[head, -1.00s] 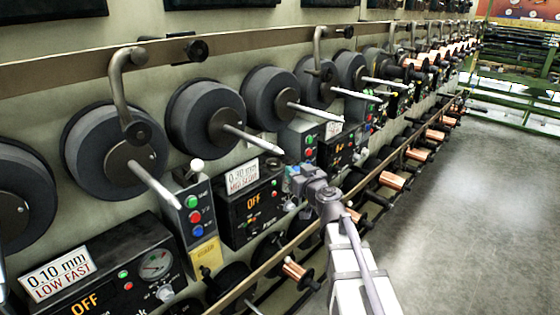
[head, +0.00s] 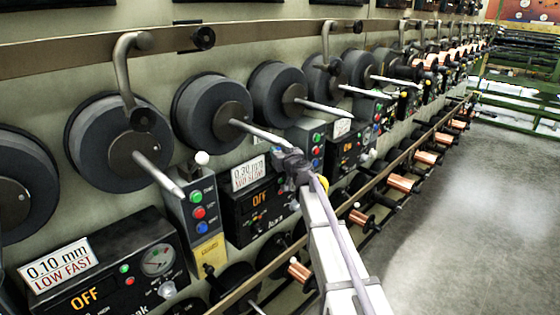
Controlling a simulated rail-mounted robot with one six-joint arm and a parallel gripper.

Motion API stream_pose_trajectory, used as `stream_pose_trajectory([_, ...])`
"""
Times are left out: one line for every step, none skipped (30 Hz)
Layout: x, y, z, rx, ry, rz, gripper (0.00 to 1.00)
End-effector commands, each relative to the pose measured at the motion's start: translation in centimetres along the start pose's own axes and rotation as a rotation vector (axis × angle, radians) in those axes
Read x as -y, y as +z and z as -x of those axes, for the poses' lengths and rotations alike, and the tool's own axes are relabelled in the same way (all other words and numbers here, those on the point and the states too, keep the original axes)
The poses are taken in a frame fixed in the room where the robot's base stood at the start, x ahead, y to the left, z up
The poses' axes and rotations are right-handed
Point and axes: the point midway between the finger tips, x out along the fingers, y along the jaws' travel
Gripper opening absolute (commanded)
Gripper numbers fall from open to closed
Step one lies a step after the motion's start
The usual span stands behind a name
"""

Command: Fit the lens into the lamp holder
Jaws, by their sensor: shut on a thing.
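My gripper (head: 277,157) is at the end of my raised arm, near the middle of the picture. It is in front of the black panel marked 0.30 mm (head: 255,208) and the second button box (head: 312,145). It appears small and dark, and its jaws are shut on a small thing. The lens cannot be made out clearly at this size. A small yellow patch (head: 323,183) shows just right of my wrist; I cannot tell whether it is held or behind. I cannot identify the lamp holder with certainty.
A button box (head: 198,212) with a white ball (head: 202,158) on top stands left of my gripper. A metal spindle (head: 262,136) juts out from a grey spool (head: 213,113) close above my gripper. A long rail (head: 375,182) runs below. The floor (head: 465,230) at right is clear.

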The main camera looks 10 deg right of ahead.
Motion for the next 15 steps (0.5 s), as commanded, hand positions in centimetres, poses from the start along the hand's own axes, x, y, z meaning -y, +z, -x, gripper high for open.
stream_pose_trajectory([-0.01,0.9,-0.02,0.0,0.0,0.0,0.16])
stream_pose_trajectory([-0.01,0.72,-0.01,0.0,0.0,0.0,0.16])
stream_pose_trajectory([-0.01,0.47,0.0,0.0,0.0,0.0,0.16])
stream_pose_trajectory([-0.02,0.4,0.01,0.0,0.0,0.0,0.16])
stream_pose_trajectory([-0.02,0.38,0.02,0.0,0.0,0.0,0.16])
stream_pose_trajectory([-0.02,0.37,0.02,0.0,0.0,0.0,0.16])
stream_pose_trajectory([-0.02,0.38,0.02,0.0,0.0,0.0,0.16])
stream_pose_trajectory([-0.02,0.46,0.02,0.0,0.0,0.0,0.16])
stream_pose_trajectory([-0.02,0.64,0.01,0.0,0.0,0.0,0.16])
stream_pose_trajectory([-0.03,0.78,0.0,0.0,0.0,0.0,0.16])
stream_pose_trajectory([-0.03,0.88,0.0,0.0,0.0,0.0,0.16])
stream_pose_trajectory([-0.03,0.72,0.01,0.0,0.0,0.0,0.41])
stream_pose_trajectory([-0.03,0.69,0.01,0.0,0.0,0.0,0.44])
stream_pose_trajectory([-0.03,0.68,0.01,0.0,0.0,0.0,0.47])
stream_pose_trajectory([-0.02,0.68,0.01,0.0,0.0,0.0,0.51])
